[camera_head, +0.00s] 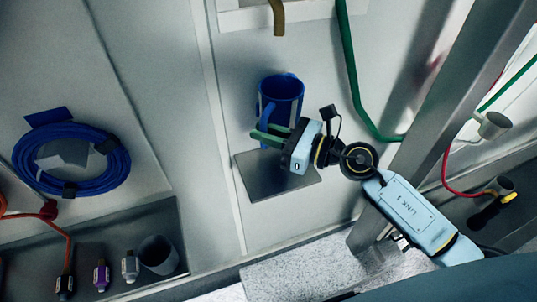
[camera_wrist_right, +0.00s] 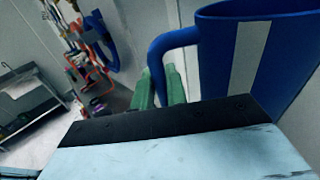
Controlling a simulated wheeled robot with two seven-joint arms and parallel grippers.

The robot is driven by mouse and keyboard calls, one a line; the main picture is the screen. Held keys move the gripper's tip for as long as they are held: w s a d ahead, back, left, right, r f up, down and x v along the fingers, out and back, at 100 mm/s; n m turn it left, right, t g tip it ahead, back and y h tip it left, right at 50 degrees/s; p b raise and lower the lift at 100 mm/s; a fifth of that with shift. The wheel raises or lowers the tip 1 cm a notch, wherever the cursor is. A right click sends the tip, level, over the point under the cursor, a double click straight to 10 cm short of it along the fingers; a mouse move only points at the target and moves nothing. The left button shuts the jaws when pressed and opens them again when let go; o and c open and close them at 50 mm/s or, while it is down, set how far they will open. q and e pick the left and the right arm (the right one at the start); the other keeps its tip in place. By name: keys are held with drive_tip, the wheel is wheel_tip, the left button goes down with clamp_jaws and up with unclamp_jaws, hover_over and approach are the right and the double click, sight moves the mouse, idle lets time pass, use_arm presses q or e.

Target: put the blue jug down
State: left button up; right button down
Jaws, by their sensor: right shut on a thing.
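The blue jug (camera_head: 284,92) is upright in the head view, with a pale stripe down its side. It is over or on a grey square plate (camera_head: 270,184); I cannot tell whether its base touches the plate. My right gripper (camera_head: 268,134) has green fingers shut on the jug's handle. The right wrist view shows the jug (camera_wrist_right: 285,50) close at the upper right, its handle (camera_wrist_right: 172,40) between the green fingers (camera_wrist_right: 160,88). My left gripper does not show.
A coiled blue hose (camera_head: 120,160) hangs on the wall at left. A grey tray (camera_head: 85,235) at lower left holds a dark cup (camera_head: 158,254) and several small fittings. A green hose (camera_head: 352,80) hangs right of the jug, and a metal post (camera_head: 440,100) stands farther right.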

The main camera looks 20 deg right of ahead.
sight(266, 150)
drive_tip(key=f, duration=0.2)
drive_tip(key=s+f+b, duration=0.1)
drive_tip(key=f, duration=0.1)
drive_tip(key=shift+f, duration=0.3)
wheel_tip(266, 150, down, 4)
drive_tip(key=shift+w+f+b, duration=0.1)
drive_tip(key=shift+w+b, duration=0.05)
drive_tip(key=shift+b, duration=0.45)
drive_tip(key=shift+f, duration=0.15)
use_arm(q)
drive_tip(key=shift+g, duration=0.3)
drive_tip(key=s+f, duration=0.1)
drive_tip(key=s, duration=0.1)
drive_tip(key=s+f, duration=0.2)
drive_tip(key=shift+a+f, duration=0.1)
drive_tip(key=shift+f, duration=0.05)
use_arm(e)
drive_tip(key=c, duration=1.4)
unclamp_jaws()
